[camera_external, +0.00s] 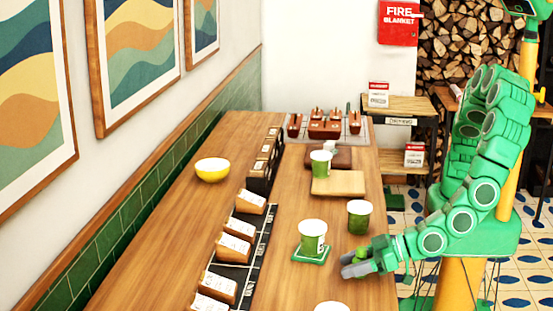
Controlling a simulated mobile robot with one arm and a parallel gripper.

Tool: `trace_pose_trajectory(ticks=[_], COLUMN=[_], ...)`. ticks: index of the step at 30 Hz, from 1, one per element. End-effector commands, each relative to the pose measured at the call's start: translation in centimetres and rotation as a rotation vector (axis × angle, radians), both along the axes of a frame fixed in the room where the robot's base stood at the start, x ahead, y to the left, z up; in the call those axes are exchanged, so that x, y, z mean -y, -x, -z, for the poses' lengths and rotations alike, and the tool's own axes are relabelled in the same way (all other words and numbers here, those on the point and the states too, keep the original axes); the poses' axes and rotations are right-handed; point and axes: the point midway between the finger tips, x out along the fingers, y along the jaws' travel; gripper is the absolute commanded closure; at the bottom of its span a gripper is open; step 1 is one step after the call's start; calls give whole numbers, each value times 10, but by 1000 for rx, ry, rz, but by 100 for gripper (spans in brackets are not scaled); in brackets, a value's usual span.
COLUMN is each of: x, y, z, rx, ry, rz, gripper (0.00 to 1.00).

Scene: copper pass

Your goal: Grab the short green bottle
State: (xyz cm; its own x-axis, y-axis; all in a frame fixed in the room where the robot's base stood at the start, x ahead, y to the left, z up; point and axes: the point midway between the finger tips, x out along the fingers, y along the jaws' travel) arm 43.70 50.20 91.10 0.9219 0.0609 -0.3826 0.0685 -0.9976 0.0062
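My gripper (357,264) has grey fingers and is low over the right side of the wooden counter, near its edge. A small green object (361,251), possibly the short green bottle, shows right at the fingers and is mostly hidden by them. I cannot tell whether the fingers are closed on it or only beside it. A green cup with a white top (359,217) stands just behind the gripper. Another green cup with a white top (312,238) stands to the left on a green coaster (311,256).
A third green cup (320,163) stands behind a wooden board (338,183). A white round top (332,307) shows at the bottom edge. Several wooden boxes with labels (234,248) line the counter's middle. A yellow bowl (212,170) is at the left.

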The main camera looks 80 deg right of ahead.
Motion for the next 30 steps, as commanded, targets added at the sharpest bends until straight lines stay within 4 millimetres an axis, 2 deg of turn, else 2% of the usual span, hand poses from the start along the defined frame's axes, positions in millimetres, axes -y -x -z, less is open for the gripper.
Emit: trace_pose_trajectory(ticks=[1, 5, 17, 24, 30], x=[0, 0, 0, 0, 16], y=[0, 0, 0, 1, 15], z=[0, 0, -7, -34, -55], rx=[0, 0, 0, -2, -2], ry=[0, 0, -2, -3, 1], rz=[0, 0, 1, 1, 1], gripper=[68, 86, 86, 86, 86])
